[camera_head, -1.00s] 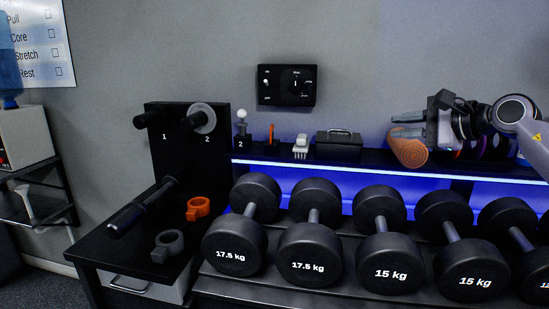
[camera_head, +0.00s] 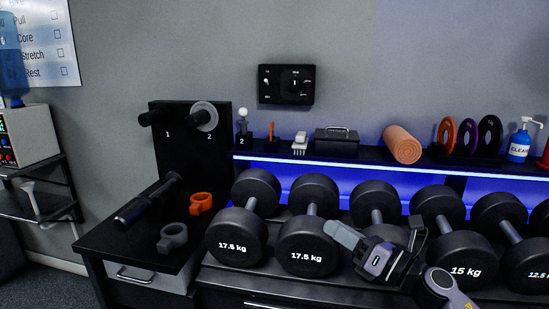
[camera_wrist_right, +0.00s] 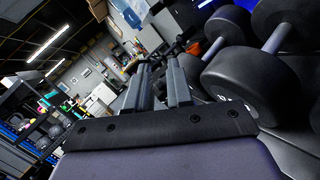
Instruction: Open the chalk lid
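A black box with a handle on top (camera_head: 336,141), which looks like the chalk box, stands on the lit shelf below the wall panel. Its lid looks closed. My right gripper (camera_head: 380,232) is in front of the dumbbells, below and a little right of the box, and apart from it. Its two fingers stand apart with nothing between them. In the right wrist view the fingers (camera_wrist_right: 160,80) also show a gap, with dumbbells close on the right; the box cannot be made out there. My left gripper is not in view.
Black dumbbells (camera_head: 310,242) fill the rack below the shelf. A white brush (camera_head: 300,144) stands left of the box, an orange foam roller (camera_head: 402,145) to its right. Plates and a blue cleaner bottle (camera_head: 519,146) are farther right. A control panel (camera_head: 286,84) hangs above.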

